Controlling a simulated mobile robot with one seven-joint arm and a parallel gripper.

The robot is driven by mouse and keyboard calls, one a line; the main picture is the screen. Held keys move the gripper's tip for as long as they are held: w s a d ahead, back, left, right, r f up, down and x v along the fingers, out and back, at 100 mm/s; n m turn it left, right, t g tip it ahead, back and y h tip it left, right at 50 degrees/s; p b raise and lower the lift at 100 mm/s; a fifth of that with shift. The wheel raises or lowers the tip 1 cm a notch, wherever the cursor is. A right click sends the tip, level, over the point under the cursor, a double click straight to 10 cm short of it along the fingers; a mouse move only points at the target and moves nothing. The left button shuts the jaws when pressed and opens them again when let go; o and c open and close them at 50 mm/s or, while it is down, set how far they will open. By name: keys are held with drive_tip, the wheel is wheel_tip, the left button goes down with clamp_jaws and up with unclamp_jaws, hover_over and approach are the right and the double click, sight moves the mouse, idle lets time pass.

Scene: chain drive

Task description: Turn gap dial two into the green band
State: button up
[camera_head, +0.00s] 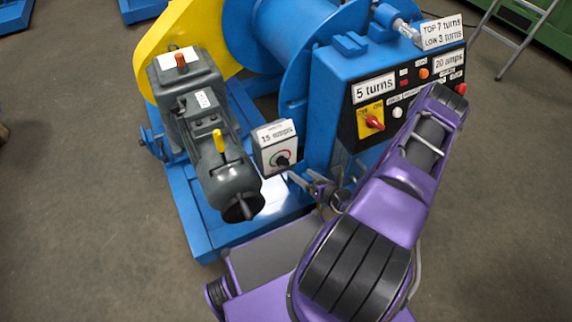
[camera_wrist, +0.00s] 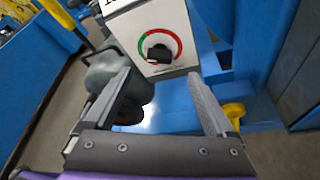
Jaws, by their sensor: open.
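A small white box carries a dial with a black knob (camera_wrist: 158,53) and a curved band, green on the left and red over the top and right. The dial also shows in the head view (camera_head: 282,160), under a label that seems to read "15 amps". No label naming it gap dial two is readable. Which way the knob points is too small to tell surely. My gripper (camera_wrist: 160,78) is open and empty, its fingers on either side of the dial box's lower part in the wrist picture, apart from the knob. It also shows in the head view (camera_head: 298,176), right of the dial.
A grey motor (camera_head: 215,150) with a yellow handle stands left of the dial. A blue cabinet (camera_head: 330,100) with a "5 turns" sign, a red switch (camera_head: 374,122) and buttons stands to the right. A blue base frame (camera_head: 200,225) lies below. Grey floor is open at left.

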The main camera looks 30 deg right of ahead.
sight(285, 163)
drive_tip(key=b+x, duration=0.1)
drive_tip(key=x, duration=0.8)
drive_tip(key=shift+w+a+f, duration=0.1)
drive_tip(key=shift+w, duration=0.3)
drive_tip(key=shift+c, duration=0.3)
drive_tip(key=c, duration=1.3)
drive_tip(key=o, duration=1.4)
drive_tip(key=shift+c, duration=0.2)
drive_tip(key=shift+s, duration=0.1)
drive_tip(key=p+v, duration=0.2)
drive_tip(key=v, duration=1.5)
drive_tip(key=shift+s+d, duration=0.2)
drive_tip(key=shift+d, duration=0.05)
